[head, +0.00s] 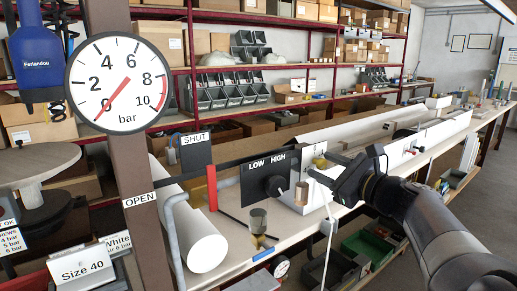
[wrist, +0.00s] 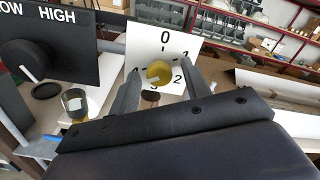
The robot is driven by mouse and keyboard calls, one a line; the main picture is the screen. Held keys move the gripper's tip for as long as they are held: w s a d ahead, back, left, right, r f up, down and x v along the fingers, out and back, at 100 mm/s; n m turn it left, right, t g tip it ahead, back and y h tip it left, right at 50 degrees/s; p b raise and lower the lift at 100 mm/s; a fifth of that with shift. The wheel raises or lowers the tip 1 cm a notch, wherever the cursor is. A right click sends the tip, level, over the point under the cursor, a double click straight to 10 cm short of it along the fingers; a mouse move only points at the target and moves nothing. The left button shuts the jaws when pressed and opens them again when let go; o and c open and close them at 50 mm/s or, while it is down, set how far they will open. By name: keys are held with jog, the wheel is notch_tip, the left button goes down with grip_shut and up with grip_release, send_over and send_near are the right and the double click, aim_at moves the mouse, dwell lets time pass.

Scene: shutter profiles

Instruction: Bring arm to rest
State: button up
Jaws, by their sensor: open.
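My arm (head: 435,225) reaches in from the lower right of the head view, over the long bench. My gripper (head: 322,170) is at its end, pointing left, close to a small white panel (head: 320,149) marked with numbers. In the wrist view my gripper (wrist: 160,68) is open, with its two grey fingers apart. A yellow round knob (wrist: 159,73) on the white panel (wrist: 143,47) shows between the fingers. I cannot tell whether either finger touches it. Nothing is visibly held.
A black LOW/HIGH panel (head: 267,184) with a dial stands left of my gripper. A metal cup-like part (head: 258,221) is in front of it. A post (head: 118,150) carries a pressure gauge (head: 118,83) near zero. A white roll (head: 190,225) lies left; loaded shelves (head: 290,67) stand behind.

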jog(key=n+b, duration=0.2)
jog(key=n, duration=0.1)
jog(key=shift+n, duration=0.4)
